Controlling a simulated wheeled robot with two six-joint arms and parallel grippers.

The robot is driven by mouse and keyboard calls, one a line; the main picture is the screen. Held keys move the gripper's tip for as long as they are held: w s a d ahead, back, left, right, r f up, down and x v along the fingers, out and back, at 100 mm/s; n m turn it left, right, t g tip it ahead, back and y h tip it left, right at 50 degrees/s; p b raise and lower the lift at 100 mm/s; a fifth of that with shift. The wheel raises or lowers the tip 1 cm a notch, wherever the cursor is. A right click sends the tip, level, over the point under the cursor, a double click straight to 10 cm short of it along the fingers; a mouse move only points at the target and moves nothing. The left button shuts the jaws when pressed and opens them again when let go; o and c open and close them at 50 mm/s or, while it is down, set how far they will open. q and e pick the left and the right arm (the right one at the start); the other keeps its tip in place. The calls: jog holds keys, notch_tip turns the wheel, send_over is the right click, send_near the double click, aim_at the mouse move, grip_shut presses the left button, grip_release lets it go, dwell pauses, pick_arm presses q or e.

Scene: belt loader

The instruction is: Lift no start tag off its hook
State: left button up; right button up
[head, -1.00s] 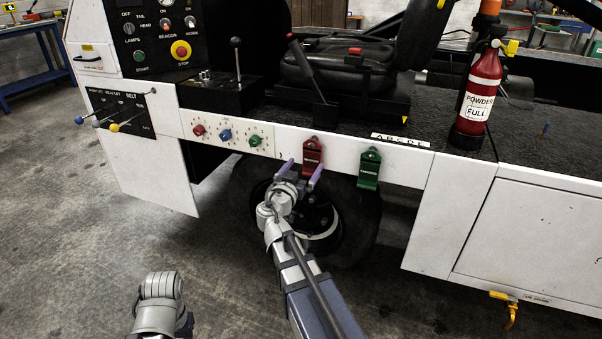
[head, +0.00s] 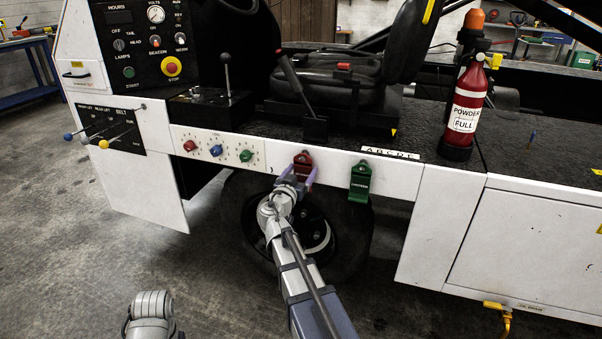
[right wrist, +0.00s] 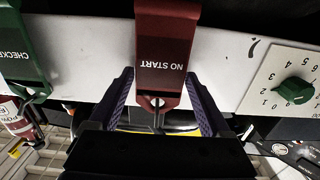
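The red no start tag (head: 303,164) hangs on the white side panel below the seat, and its label reads upside down in the right wrist view (right wrist: 167,55). My right gripper (head: 298,174) is at the tag's lower part, with one purple finger on each side. In the right wrist view the fingers (right wrist: 160,85) stand apart and flank the tag, with narrow gaps at the tips; I see no clear grip. A metal hook (right wrist: 157,108) shows near the tag's label end. My left gripper is out of view; only my left arm shows at the lower left.
A green tag (head: 360,181) hangs to the right of the red one. Coloured knobs (head: 217,150) sit to its left. A wheel (head: 335,235) is behind my right arm. A fire extinguisher (head: 465,105) stands on the deck at right.

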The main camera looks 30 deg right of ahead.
jog(key=c, duration=0.9)
jog(key=shift+c, duration=0.2)
jog(key=shift+r, duration=0.15)
jog(key=shift+r+p, duration=0.2)
jog(key=shift+p, duration=0.2)
jog(key=shift+s+a, duration=0.1)
jog(key=shift+a, duration=0.05)
jog(key=shift+s+a+r, duration=0.2)
jog(key=shift+s+a, duration=0.25)
jog(key=shift+s+a, duration=0.1)
jog(key=shift+a, duration=0.05)
